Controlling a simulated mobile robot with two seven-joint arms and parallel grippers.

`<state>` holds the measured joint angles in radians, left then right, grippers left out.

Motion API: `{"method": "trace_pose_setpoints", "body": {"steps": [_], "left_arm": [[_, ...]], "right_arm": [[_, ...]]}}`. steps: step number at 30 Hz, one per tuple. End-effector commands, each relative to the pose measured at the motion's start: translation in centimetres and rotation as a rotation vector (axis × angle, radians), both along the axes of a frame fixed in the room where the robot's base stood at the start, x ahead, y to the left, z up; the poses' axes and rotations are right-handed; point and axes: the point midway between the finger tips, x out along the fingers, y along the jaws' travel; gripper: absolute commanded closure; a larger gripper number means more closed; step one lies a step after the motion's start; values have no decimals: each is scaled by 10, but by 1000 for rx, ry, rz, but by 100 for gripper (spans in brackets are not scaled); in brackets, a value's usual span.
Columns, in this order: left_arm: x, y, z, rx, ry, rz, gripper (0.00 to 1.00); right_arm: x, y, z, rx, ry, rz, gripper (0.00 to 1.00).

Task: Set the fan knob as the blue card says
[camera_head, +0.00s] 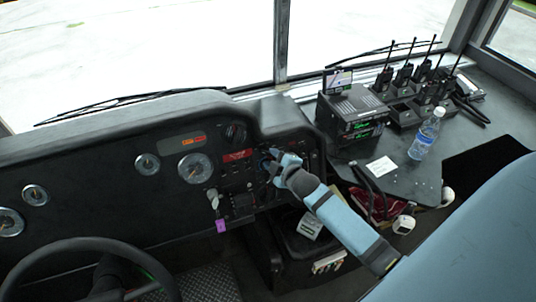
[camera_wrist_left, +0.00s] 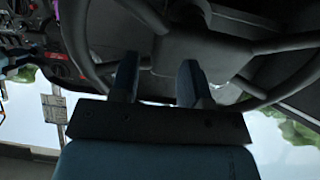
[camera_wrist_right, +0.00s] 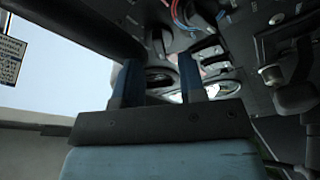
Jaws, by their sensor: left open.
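My right gripper (camera_head: 268,162) is at the dashboard panel, right of the red-labelled switches. In the right wrist view its two fingers (camera_wrist_right: 160,85) stand apart with nothing gripped between them. A round dial with a red and blue ring (camera_wrist_right: 187,14) shows beyond the fingers, at the top. I cannot tell whether it is the fan knob, and no setting is readable. My left gripper (camera_wrist_left: 158,80) is open and empty before the steering wheel.
The steering wheel (camera_head: 92,246) is at the lower left. A purple tag (camera_head: 221,226) hangs below the panel. Radios (camera_head: 352,112), several handsets, a water bottle (camera_head: 426,134) and a white card (camera_head: 381,167) occupy the right-hand table. A blue seat (camera_head: 470,240) fills the lower right.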

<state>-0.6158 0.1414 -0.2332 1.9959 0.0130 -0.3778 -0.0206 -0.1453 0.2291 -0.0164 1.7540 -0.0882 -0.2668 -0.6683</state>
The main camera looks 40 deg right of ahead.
Motion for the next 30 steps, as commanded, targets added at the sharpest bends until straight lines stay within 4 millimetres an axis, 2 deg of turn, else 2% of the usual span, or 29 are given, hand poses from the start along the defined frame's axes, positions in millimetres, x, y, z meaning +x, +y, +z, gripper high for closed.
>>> {"method": "trace_pose_setpoints", "body": {"steps": [1,6,17,22,30], "left_arm": [[0,0,0,0,1,0,57],[-1,-1,-2,-1,4,-1,57],[0,-2,-1,-2,4,-1,57],[0,-2,0,-3,1,-1,57],[1,-2,1,-3,-1,-1,57]], "right_arm": [[9,0,-1,1,0,0,63],[25,0,-5,2,0,0,63],[29,-1,-7,1,1,0,63],[29,-1,-7,1,1,0,100],[29,0,-7,7,-2,-1,100]]}}
